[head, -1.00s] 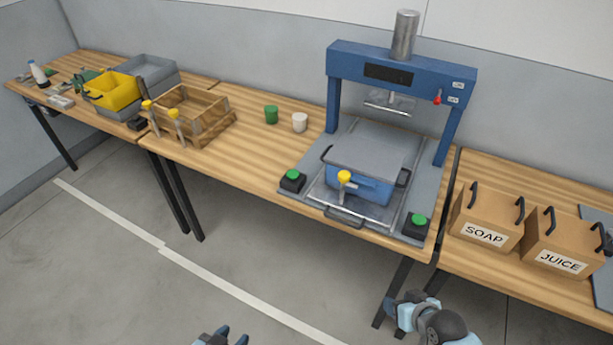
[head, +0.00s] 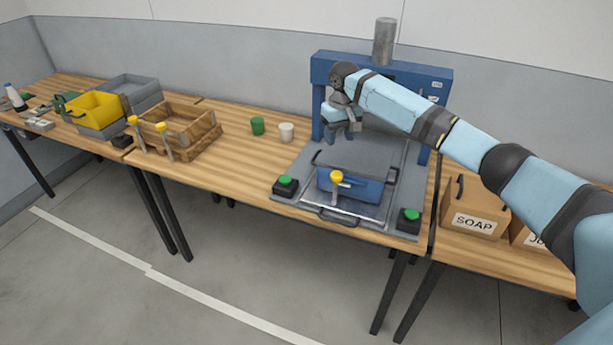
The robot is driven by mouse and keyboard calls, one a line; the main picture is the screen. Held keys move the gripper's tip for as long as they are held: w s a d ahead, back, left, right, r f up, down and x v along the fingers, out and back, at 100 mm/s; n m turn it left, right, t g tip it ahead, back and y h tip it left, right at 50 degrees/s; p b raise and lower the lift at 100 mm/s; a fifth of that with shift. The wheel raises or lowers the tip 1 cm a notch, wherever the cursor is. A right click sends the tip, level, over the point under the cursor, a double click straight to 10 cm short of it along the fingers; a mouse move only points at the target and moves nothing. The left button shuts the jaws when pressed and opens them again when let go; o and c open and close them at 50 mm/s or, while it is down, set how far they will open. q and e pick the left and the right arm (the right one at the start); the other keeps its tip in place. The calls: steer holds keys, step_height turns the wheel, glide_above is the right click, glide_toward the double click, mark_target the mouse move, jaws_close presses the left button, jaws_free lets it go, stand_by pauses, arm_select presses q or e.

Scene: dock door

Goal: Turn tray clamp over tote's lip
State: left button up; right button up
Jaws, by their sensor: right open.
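The blue tote (head: 366,190) with a grey top sits on the sliding tray (head: 350,208) of the blue press. The tray clamp (head: 336,178) has a yellow knob and stands at the tote's front side. I cannot tell whether its arm lies over the tote's lip. My right gripper (head: 342,133) is open and empty, pointing down above the back left of the tote, apart from it, in front of the press frame. My left gripper is out of view.
The press frame (head: 318,100) rises behind the tote. Green buttons (head: 286,181) flank the tray, the other at right (head: 411,214). Green (head: 258,126) and white (head: 286,132) cups stand left of it. A wooden crate (head: 190,150) is further left; a SOAP box (head: 472,222) is at right.

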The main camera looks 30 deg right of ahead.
mark_target(337, 174)
step_height(337, 174, down, 13)
steer(key=shift+w+d+f+p, duration=0.15)
steer(key=shift+f+p, duration=0.05)
steer(key=shift+p, duration=0.3)
steer(key=c, duration=0.6)
